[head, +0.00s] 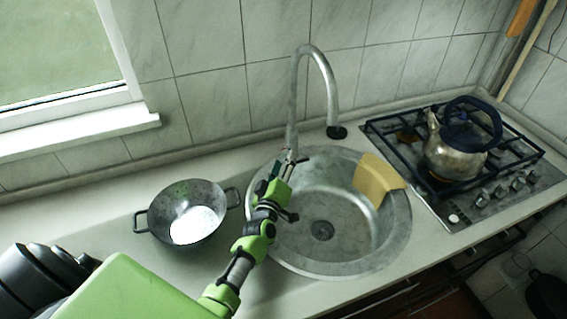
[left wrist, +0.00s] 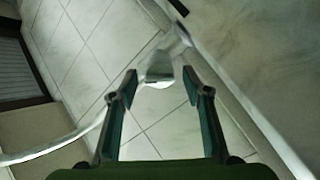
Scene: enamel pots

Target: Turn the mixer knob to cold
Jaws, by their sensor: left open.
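The grey metal mixer tap (head: 292,110) stands behind the round sink, with a tall arched spout ending in a dark tip over the basin. My left gripper (head: 286,163) is at the foot of the tap, and its arm covers part of the sink's left side. In the left wrist view, the left gripper (left wrist: 166,88) has its two fingers apart. A pale metal piece (left wrist: 160,66), which looks like the mixer's knob or body, shows just beyond and between the fingertips. I cannot tell whether they touch it. The knob's setting is unclear. My right gripper is not in view.
The round sink (head: 385,240) has a yellow cloth or sponge (head: 376,178) on its right rim. A dark two-handled pot (head: 180,200) stands left of the sink. A kettle (head: 452,155) stands on the gas hob (head: 470,208) at the right. A tiled wall (head: 210,60) rises behind.

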